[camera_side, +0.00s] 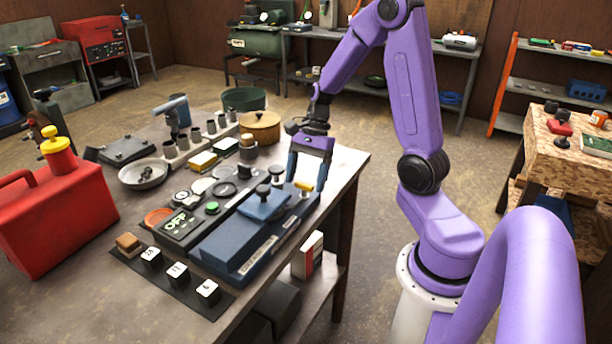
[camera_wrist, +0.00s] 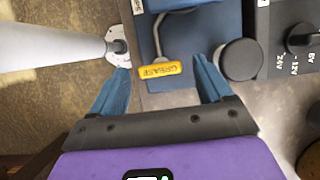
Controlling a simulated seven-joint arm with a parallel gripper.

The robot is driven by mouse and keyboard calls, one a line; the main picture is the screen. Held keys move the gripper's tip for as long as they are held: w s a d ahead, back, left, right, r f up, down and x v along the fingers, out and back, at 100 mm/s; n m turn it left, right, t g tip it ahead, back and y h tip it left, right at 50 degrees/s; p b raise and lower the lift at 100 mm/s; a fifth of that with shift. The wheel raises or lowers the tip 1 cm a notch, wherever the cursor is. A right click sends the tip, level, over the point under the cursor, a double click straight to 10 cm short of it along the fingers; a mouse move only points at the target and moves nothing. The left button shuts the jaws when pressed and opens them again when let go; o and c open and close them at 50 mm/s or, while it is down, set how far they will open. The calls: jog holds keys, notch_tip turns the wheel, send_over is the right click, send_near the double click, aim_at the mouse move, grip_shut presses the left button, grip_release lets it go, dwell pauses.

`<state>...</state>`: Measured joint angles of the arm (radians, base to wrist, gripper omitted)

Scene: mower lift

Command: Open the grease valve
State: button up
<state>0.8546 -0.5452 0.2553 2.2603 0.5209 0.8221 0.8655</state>
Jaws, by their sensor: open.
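The grease valve has a yellow handle (camera_wrist: 160,69) with lettering that reads upside down in the wrist view, on a bent grey metal rod. It rises from a blue block (camera_wrist: 205,30). In the side view the yellow handle (camera_side: 304,186) shows at the far right end of the blue unit (camera_side: 238,246). My gripper (camera_side: 309,180) is above that end, pointing down. Its blue fingers are open in the wrist view (camera_wrist: 161,66), one on each side of the yellow handle, with a gap at both sides. I cannot tell the exact height between fingertips and handle.
A round dark knob (camera_wrist: 240,59) stands close to the right finger. Dark knobs (camera_side: 262,192) and a dial panel (camera_wrist: 297,40) are nearby on the bench (camera_side: 345,163). A red jerrycan (camera_side: 50,215) stands at the left. The bench edge lies just right of my gripper.

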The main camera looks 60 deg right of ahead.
jog(key=c, duration=1.1)
jog(key=shift+o, duration=0.3)
jog(key=shift+n, duration=0.4)
jog(key=n, duration=0.1)
jog(key=n+g, duration=0.1)
jog(key=n, duration=0.2)
jog(key=shift+w+g, duration=0.25)
jog(key=shift+g, duration=0.15)
jog(key=n, duration=0.2)
jog(key=n+g+h, duration=0.1)
jog(key=n, duration=0.1)
jog(key=shift+w+a+n+g, duration=0.15)
jog(key=shift+n+g, duration=0.15)
jog(key=n+h, duration=0.1)
jog(key=n, duration=0.3)
jog(key=shift+w+a+g+h, duration=0.1)
jog(key=shift+a+g+h, duration=0.1)
jog(key=shift+g+h, duration=0.2)
jog(key=shift+a+n+h, duration=0.1)
jog(key=shift+n+h, duration=0.7)
jog(key=shift+n, duration=1.4)
jog(key=o, duration=1)
